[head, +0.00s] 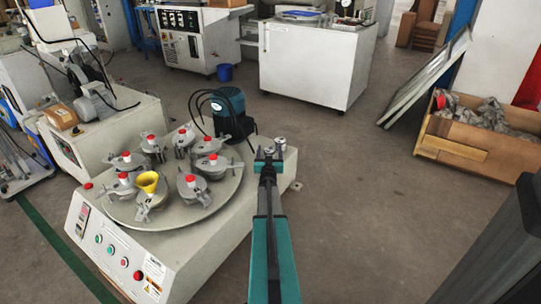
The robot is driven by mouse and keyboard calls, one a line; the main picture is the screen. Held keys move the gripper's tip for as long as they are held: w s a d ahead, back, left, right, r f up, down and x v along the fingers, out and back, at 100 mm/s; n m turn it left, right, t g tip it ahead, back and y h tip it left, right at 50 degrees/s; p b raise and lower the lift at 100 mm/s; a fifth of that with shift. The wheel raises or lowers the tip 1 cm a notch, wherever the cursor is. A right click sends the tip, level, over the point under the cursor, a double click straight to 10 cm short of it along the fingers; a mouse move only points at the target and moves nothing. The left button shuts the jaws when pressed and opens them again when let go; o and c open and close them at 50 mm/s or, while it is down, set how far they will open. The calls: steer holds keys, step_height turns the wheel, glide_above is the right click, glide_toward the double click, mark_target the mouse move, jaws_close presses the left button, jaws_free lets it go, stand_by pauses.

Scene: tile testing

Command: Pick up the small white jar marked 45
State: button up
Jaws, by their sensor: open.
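My gripper (268,154) is at the far end of my teal and dark arm, over the back right corner of the white machine. It is open. A small pale jar-like piece with a grey top (281,143) stands just behind and to the right of the gripper. Another small round grey top shows right at the jaws, partly hidden by them; I cannot tell whether it is between the jaws or behind them. No number can be read on either piece, so I cannot tell which is marked 45.
A dark blue motor (230,112) stands left of my gripper. A wooden crate (470,148) is at the right. The floor between is clear.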

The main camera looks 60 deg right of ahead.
mark_target(269, 151)
steer(key=c, duration=1.2)
steer(key=shift+r, duration=0.15)
steer(key=shift+r+p, duration=0.95)
steer(key=shift+r, duration=0.65)
steer(key=shift+s+a+r, duration=0.15)
steer(key=shift+s+a, duration=0.05)
steer(key=shift+a, duration=0.15)
steer(key=p+v, duration=0.3)
steer(key=v, duration=1.4)
steer(key=shift+a+p, duration=0.1)
steer(key=shift+p, duration=0.2)
